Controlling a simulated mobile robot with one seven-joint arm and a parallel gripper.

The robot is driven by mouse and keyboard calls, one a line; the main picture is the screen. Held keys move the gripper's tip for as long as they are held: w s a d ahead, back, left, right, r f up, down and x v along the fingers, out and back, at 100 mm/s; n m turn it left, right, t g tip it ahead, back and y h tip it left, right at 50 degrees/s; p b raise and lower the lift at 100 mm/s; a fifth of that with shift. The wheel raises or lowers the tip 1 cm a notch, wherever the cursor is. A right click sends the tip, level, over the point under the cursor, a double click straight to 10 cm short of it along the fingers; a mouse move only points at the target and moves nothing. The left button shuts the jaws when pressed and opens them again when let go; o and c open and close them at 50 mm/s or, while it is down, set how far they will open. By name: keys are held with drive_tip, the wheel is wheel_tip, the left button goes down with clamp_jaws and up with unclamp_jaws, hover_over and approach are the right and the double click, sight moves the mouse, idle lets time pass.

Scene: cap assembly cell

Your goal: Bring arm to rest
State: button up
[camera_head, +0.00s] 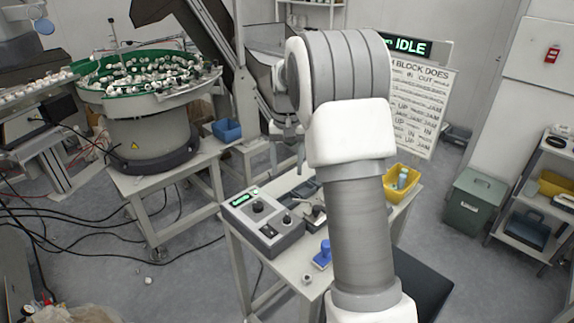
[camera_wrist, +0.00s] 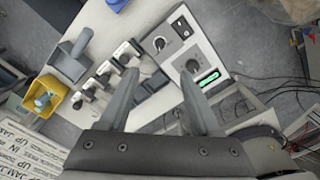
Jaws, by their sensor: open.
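My arm rises in front of the small bench (camera_head: 290,275) in the head view and bends over at the top. My gripper hangs beyond it, partly hidden by the arm, with its fingers (camera_head: 288,150) pointing down. In the wrist view my gripper (camera_wrist: 155,85) is open, with two grey fingers spread apart and nothing between them. The bench also shows below the fingers (camera_wrist: 135,25). The grey control box (camera_head: 262,222) on the bench has dark knobs and a green display; it also shows in the wrist view (camera_wrist: 190,55).
A yellow bin (camera_head: 402,184) and a blue object (camera_head: 323,256) are on the bench. A row of small fixtures (camera_wrist: 105,72) lies beside the control box. A bowl feeder (camera_head: 150,90) full of caps stands left. A sign reads IDLE (camera_head: 410,46). Cables cross the floor.

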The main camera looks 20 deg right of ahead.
idle(0.3)
drive_tip(key=s+a+r+n+t, duration=0.1)
drive_tip(key=s+a+r, duration=0.3)
drive_tip(key=s+r, duration=0.25)
drive_tip(key=s+a+r+n+t, duration=0.1)
drive_tip(key=s+a+r+t, duration=0.15)
drive_tip(key=s+r, duration=0.4)
drive_tip(key=s+a+f+n+t, duration=0.1)
drive_tip(key=s+a, duration=0.1)
drive_tip(key=s, duration=0.6)
drive_tip(key=s+a+f+n+t, duration=0.1)
drive_tip(key=s+a, duration=0.1)
drive_tip(key=s, duration=0.7)
drive_tip(key=shift+s+a+f+n, duration=0.15)
drive_tip(key=shift+a+f+n, duration=0.2)
drive_tip(key=shift+n, duration=0.05)
